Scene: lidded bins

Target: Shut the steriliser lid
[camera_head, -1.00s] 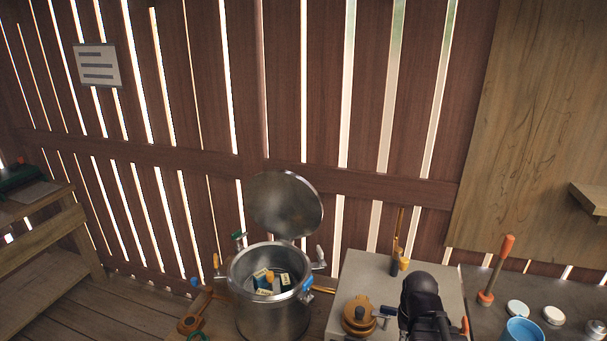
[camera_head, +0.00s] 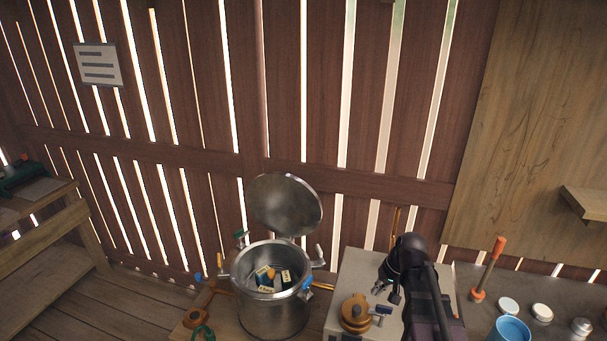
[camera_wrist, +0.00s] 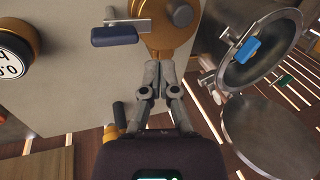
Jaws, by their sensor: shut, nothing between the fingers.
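The steriliser (camera_head: 272,318) is a round metal pot, its mouth open and several small boxes inside. Its round metal lid (camera_head: 284,205) stands raised and tilted back behind the mouth, toward the plank wall. In the wrist view the pot (camera_wrist: 232,62) is at the upper right and the lid (camera_wrist: 270,138) at the lower right. My gripper (camera_head: 378,290) is right of the pot, over the grey block, apart from the lid. In the wrist view its fingers (camera_wrist: 158,88) are together, empty, just below a brass fitting in the picture.
The grey block (camera_head: 350,268) carries the brass fitting (camera_head: 354,312) with a dark blue handle. An orange-handled lever (camera_head: 490,265), white round lids (camera_head: 508,305) and a blue cup (camera_head: 510,330) are at the right. Clamps with coloured handles ring the pot. A bench (camera_head: 50,235) is far left.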

